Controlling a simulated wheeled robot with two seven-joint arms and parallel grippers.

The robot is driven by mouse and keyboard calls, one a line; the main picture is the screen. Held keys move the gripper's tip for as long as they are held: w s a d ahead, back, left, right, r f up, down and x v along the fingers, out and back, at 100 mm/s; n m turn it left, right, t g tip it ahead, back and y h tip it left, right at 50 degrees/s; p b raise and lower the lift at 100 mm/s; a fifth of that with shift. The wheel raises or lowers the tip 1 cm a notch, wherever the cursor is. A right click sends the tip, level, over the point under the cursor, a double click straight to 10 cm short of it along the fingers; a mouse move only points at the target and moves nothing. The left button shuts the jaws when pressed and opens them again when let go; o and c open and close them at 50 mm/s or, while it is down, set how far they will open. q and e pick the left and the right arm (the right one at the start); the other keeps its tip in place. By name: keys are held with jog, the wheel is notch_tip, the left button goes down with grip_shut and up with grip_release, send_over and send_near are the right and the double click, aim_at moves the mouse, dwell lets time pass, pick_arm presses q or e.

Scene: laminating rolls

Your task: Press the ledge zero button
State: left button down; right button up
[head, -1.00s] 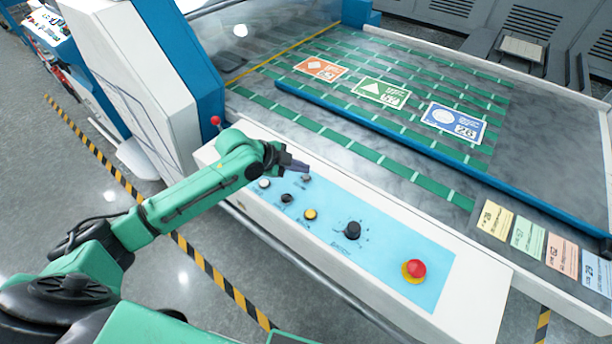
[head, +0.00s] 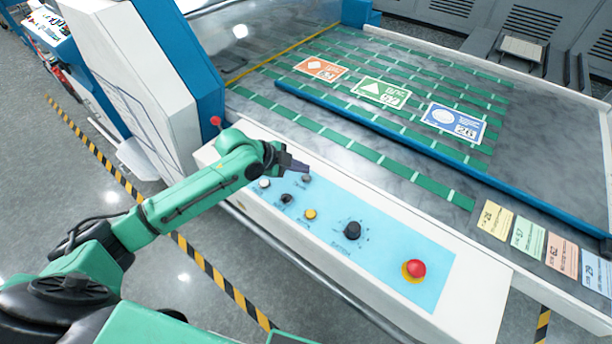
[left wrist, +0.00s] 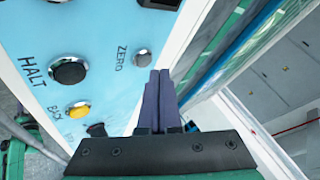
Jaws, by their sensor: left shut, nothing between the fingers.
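The zero button (left wrist: 142,58) is a small round grey button on the light blue control panel, with the word ZERO printed beside it in the left wrist view. In the head view it shows as a small grey button (head: 306,178) near the panel's table-side edge. My left gripper (head: 305,168) is shut and empty, with its dark fingers over the panel close to this button. In the left wrist view the shut fingertips (left wrist: 158,74) appear just beside and below the button. I cannot tell whether they touch it. My right gripper is not in view.
The panel (head: 395,262) also carries a yellow button (head: 310,214), a black knob (head: 352,230) and a red emergency button (head: 414,269). A HALT button (left wrist: 70,70) shows in the left wrist view. A blue bar (head: 390,138) crosses the table beyond.

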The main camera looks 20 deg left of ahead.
aim_at(302, 181)
pick_arm(q)
jog(key=shift+f, duration=0.4)
jog(key=shift+f+b, duration=0.35)
jog(key=shift+f, duration=0.1)
dwell(0.4)
jog(key=shift+r+p, duration=0.85)
jog(key=shift+p, duration=0.05)
notch_tip(302, 181, up, 5)
jog(key=p, duration=0.4)
jog(key=shift+p, duration=0.35)
dwell(0.4)
